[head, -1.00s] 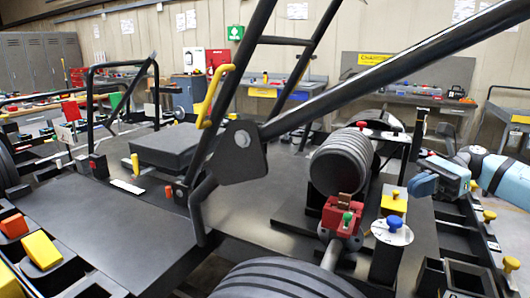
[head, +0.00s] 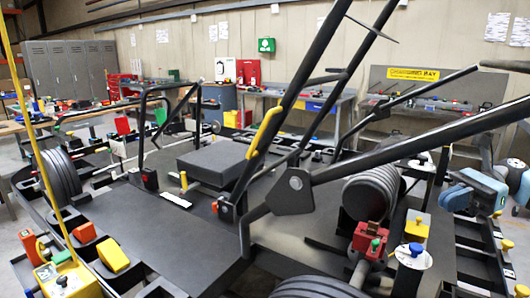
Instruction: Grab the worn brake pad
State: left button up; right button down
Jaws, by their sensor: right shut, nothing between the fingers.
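A red caliper-like block (head: 368,240) with a green knob stands on the black kart stand at the lower right. A small brown piece (head: 377,226) stands in its top; I cannot tell for sure whether it is the worn brake pad. My right gripper (head: 447,200), dark blue on a pale blue arm, is at the right edge area of the head view. It is shut and empty, to the right of and apart from the red block. My left gripper is not in view.
A yellow block with a knob (head: 415,226) and a white disc with a blue knob (head: 414,257) stand between the red block and my right arm. Black ribbed tyres (head: 370,196) and a long slanting black bar (head: 410,147) are close by.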

aim_at(372, 230)
jog(key=k+j, duration=1)
jog(key=j, duration=0.05)
